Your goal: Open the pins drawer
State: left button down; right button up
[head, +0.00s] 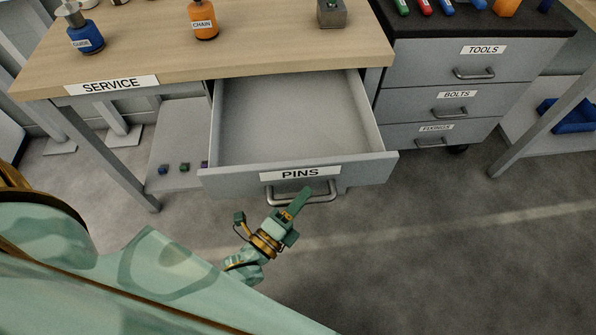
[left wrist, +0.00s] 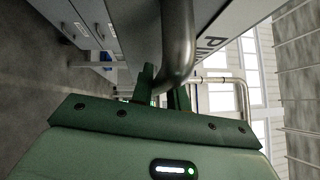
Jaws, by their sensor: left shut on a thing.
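The pins drawer (head: 290,118) stands pulled out from under the wooden service bench, and its grey inside looks empty. Its front carries a white PINS label (head: 300,173) and a metal bar handle (head: 318,199). My left gripper (head: 300,203) is at this handle, in front of the drawer. In the left wrist view the green fingers (left wrist: 167,88) are shut on the thick handle bar (left wrist: 178,40), close to the drawer front (left wrist: 222,22). The far fingertips are partly hidden by the bar. My right gripper is in neither view.
The bench top (head: 130,62) holds a blue bottle (head: 86,38), an orange CHAIN bottle (head: 203,22) and a grey block (head: 331,14). A grey cabinet (head: 420,75) with shut TOOLS, BOLTS and FIXINGS drawers stands to the right. The floor (head: 430,240) in front is clear.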

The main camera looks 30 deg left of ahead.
pick_arm(q)
jog(key=shift+s+d+f, duration=0.1)
jog(key=shift+s+d, duration=0.3)
jog(key=shift+s, duration=0.25)
jog(key=c, duration=1.4)
grip_release()
jog(key=shift+o, duration=0.2)
jog(key=p+v, duration=0.1)
jog(key=v, duration=1.5)
jog(key=shift+s, duration=0.25)
